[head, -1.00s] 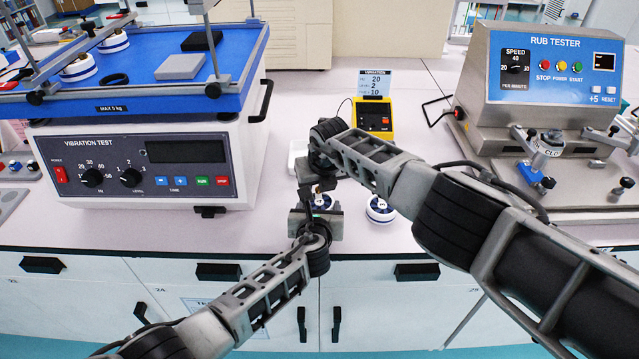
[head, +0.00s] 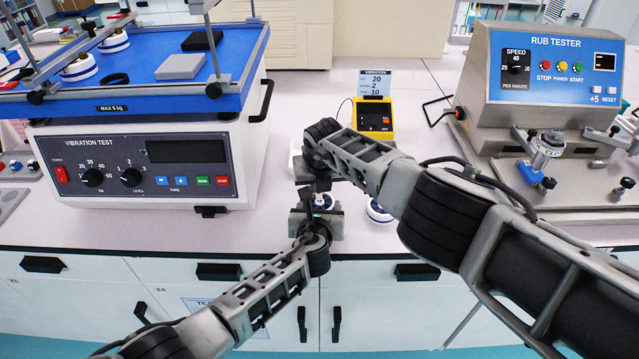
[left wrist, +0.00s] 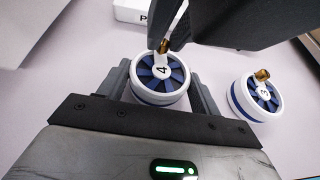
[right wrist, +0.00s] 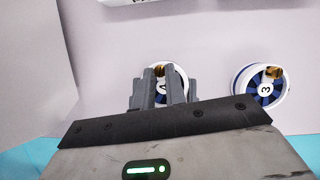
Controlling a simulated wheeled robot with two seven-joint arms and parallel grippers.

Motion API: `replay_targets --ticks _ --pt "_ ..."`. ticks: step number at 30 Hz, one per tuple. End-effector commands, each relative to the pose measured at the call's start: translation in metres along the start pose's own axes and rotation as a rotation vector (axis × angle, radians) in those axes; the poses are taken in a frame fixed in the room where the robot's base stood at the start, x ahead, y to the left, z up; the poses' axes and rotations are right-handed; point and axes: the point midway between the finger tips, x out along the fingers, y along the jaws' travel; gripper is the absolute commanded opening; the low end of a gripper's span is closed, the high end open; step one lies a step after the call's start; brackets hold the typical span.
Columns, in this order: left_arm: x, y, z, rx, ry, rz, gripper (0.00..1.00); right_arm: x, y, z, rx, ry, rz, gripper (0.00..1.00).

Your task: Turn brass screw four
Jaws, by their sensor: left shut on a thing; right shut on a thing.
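The white and blue round puck numbered 4 (left wrist: 160,83) stands on the bench with a brass screw (left wrist: 164,46) at its rim. My left gripper (head: 316,212) is shut on the puck, one finger on each side of it. My right gripper (head: 314,186) comes in from above and is shut on the brass screw. In the right wrist view the screw (right wrist: 158,70) shows between the right fingers, which hide part of the puck. The puck is partly hidden by both grippers in the head view.
A second puck, numbered 3 (left wrist: 258,98), with its own brass screw, stands close by on the right. A yellow device (head: 374,118) stands behind. The vibration tester (head: 140,165) is at left, the rub tester (head: 550,75) at right. The bench's front edge is close.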

Motion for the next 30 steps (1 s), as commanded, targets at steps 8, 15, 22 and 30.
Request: replay_targets --ticks 8,15,22,30 --pt "0.000 0.000 -0.001 -0.001 0.002 0.001 0.39 0.000 0.000 0.000 -0.001 -0.001 0.001 0.36" --pt "0.000 0.000 -0.001 -0.001 0.002 0.001 0.39 0.000 0.000 0.001 -0.002 -0.001 0.001 0.36" --pt "0.000 0.000 -0.001 -0.001 0.002 0.001 0.39 -0.007 -0.001 0.004 -0.002 -0.006 0.004 0.36" --pt "0.000 0.000 -0.001 -0.001 0.002 0.001 0.39 -0.026 -0.002 0.000 -0.006 -0.002 0.000 0.36"
